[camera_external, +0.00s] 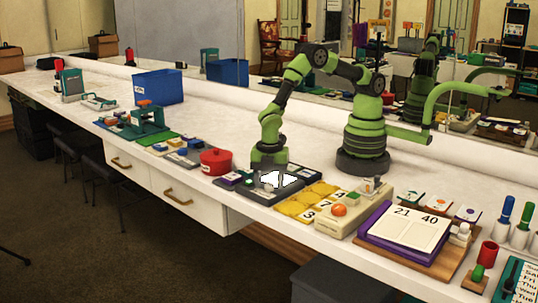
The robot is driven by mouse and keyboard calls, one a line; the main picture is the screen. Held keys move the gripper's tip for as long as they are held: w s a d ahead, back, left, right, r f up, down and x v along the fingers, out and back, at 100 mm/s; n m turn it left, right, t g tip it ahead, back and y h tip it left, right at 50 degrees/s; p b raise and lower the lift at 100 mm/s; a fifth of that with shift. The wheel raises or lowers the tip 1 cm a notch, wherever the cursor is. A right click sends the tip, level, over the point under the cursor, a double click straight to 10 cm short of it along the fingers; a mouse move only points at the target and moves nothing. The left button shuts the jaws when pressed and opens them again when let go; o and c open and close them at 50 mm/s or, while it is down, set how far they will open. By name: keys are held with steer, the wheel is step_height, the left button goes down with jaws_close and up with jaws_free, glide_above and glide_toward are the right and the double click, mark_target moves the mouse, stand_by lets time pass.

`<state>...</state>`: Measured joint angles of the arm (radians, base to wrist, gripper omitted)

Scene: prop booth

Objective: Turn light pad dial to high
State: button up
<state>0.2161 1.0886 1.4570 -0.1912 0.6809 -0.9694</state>
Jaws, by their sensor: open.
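My gripper (279,181) is low over a dark grey flat pad (260,193) near the front of the counter. Its two white jaws are apart, with nothing seen between them. I cannot tell whether they touch the pad. No dial marking or setting can be read here, and I cannot be sure which thing is the light pad. A beige box (325,222) with a round orange knob (338,210) stands to the right of my gripper, apart from it. Part of the dark pad is hidden by my gripper.
A yellow number tray (292,207) lies between the dark pad and the beige box. A red pot (216,161) stands left of my gripper. The counter (220,119) behind the red pot is clear.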

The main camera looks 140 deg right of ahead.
step_height(320, 180, up, 10)
steer(key=shift+f, duration=0.15)
stand_by(0.3)
step_height(320, 180, up, 8)
steer(key=m+t, duration=0.1)
steer(key=m, duration=0.1)
glide_above(270, 184)
steer(key=s+a, duration=0.2)
steer(key=s+a+r+m+t, duration=0.3)
steer(key=s+a+r, duration=0.1)
steer(key=s+r, duration=0.35)
steer(key=s+a+r+m+t+y, duration=0.1)
steer(key=s+a+m, duration=0.1)
steer(key=s, duration=0.4)
steer(key=s+a+r+m+t+y, duration=0.1)
steer(key=s+a+r+m+t, duration=0.1)
steer(key=s, duration=0.4)
steer(key=shift+s+a+m, duration=0.35)
steer(key=shift+s+m, duration=0.05)
steer(key=shift+m, duration=0.5)
